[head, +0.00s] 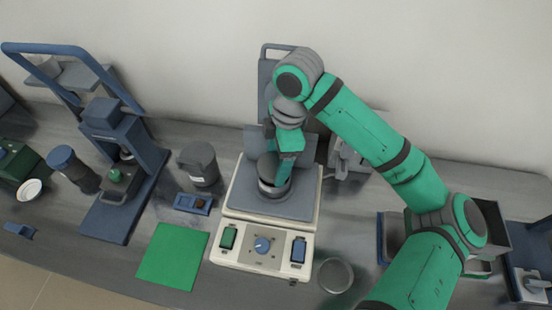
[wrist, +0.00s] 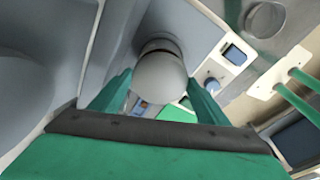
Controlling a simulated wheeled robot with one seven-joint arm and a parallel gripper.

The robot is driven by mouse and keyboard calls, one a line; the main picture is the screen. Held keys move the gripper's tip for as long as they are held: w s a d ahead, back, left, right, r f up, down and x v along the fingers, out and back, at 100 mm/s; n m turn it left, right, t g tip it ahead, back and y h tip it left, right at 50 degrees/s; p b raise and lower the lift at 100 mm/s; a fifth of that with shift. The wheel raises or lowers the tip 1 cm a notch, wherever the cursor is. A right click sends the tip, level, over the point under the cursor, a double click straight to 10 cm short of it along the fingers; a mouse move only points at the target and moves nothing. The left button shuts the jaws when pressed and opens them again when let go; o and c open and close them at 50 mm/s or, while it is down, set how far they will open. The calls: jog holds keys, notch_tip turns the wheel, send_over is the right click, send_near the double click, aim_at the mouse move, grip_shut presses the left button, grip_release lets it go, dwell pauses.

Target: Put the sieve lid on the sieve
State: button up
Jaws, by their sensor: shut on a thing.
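The sieve (head: 273,192), a short round vessel with a metal band, stands on the grey plate of a white shaker-like device in the middle of the head view. My gripper (head: 281,168) points down at its top and is shut on a rounded grey piece (wrist: 160,78), which shows between the green fingers in the wrist view. I take this piece for the sieve lid. A dark round top (head: 266,165) shows at the sieve beside the fingers. The fingers partly hide it, and I cannot tell whether the lid touches the rim.
The device's front panel (head: 262,246) has a blue knob and switches. A dark grey jar (head: 199,163) and small blue block (head: 193,204) stand left, near a green mat (head: 173,254). A glass dish (head: 335,275) lies front right. A blue press frame (head: 125,170) stands farther left.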

jog(key=shift+f, duration=1)
dwell(0.7)
jog(key=o, duration=1.1)
